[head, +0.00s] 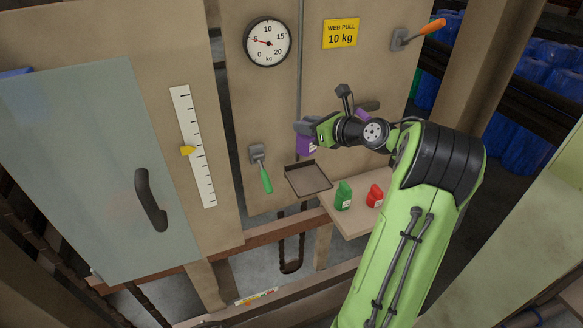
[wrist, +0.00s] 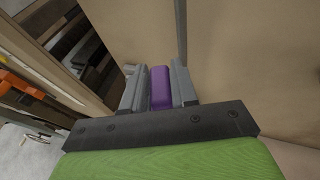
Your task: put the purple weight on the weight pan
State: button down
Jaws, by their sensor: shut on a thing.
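The purple weight (head: 304,146) is held up in the air above the weight pan, in front of the board. My gripper (head: 306,128) is shut on its upper part. In the wrist view the purple weight (wrist: 160,88) sits between the two grey fingers. The weight pan (head: 308,180) is a dark, shallow, empty tray below the weight, and a gap shows between them. The pan does not show in the wrist view.
A green weight (head: 343,196) and a red weight (head: 375,195) stand on a shelf (head: 350,222) right of the pan. A green-handled lever (head: 262,170) is left of the pan. A dial (head: 267,42) and an orange-handled lever (head: 420,34) are above.

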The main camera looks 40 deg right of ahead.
aim_at(309, 154)
jog(key=shift+s+d+f+b, duration=0.1)
jog(key=shift+s+f+b, duration=0.3)
jog(key=shift+f, duration=0.2)
jog(key=shift+s+f+b, duration=0.25)
jog(key=shift+s+f, duration=0.15)
jog(key=shift+f, duration=0.2)
jog(key=f, duration=0.2)
jog(key=f+b, duration=0.1)
jog(key=f, duration=0.1)
jog(key=f+b, duration=0.1)
jog(key=f, duration=0.1)
jog(key=shift+w+f, duration=0.25)
jog(key=shift+f+b, duration=0.3)
jog(key=shift+f, duration=0.05)
jog(key=shift+r, duration=0.1)
jog(key=c, duration=1.3)
grip_release()
jog(key=o, duration=0.4)
jog(key=shift+s, duration=0.1)
